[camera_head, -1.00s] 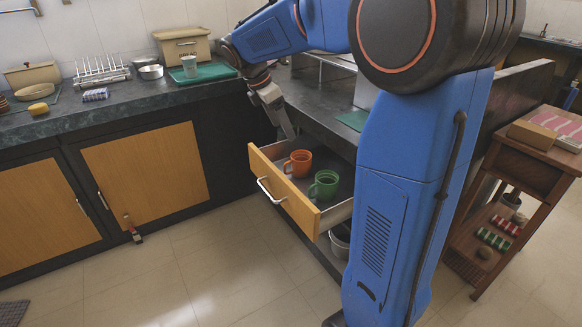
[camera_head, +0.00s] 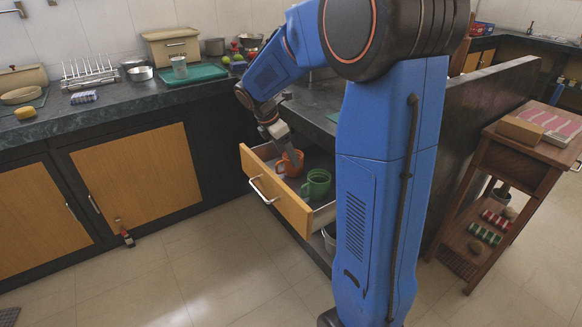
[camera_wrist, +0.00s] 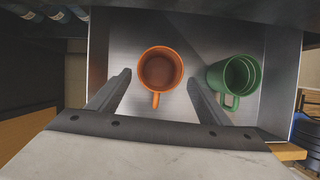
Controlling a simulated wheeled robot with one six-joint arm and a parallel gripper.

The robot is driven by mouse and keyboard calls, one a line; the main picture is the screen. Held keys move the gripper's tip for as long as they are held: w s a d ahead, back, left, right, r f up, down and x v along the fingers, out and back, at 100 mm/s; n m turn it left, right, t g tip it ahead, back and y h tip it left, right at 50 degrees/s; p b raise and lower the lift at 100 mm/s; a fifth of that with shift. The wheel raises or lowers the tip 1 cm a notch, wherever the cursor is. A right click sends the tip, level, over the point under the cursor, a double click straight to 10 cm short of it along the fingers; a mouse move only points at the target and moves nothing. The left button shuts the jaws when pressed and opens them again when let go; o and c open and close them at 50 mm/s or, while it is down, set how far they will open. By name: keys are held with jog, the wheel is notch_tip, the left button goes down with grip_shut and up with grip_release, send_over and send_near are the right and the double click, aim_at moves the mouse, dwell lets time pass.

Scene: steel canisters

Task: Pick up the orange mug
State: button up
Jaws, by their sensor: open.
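The orange mug (camera_head: 288,163) stands upright in the open drawer (camera_head: 282,205), at its left side. In the wrist view the orange mug (camera_wrist: 160,72) shows its open top, with its handle pointing down the picture toward my gripper. My gripper (camera_head: 291,158) is lowered over the drawer, right by the orange mug. In the wrist view my open gripper (camera_wrist: 159,82) has one finger to the left of the mug and one to its right, with nothing held. I cannot tell whether the fingertips are level with the mug. The green mug (camera_head: 316,184) stands upright beside it; part of the orange mug is hidden by my gripper.
The green mug (camera_wrist: 237,78) is close to the right finger in the wrist view. The drawer's wooden front (camera_head: 262,187) and side walls surround both mugs. The dark counter (camera_head: 315,115) overhangs behind. A small wooden table (camera_head: 525,135) stands at the right.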

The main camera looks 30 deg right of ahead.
jog(key=x, duration=0.4)
jog(key=shift+d+f, duration=0.1)
jog(key=shift+f, duration=0.05)
jog(key=c, duration=1.1)
jog(key=shift+w, duration=0.1)
jog(key=shift+c, duration=0.2)
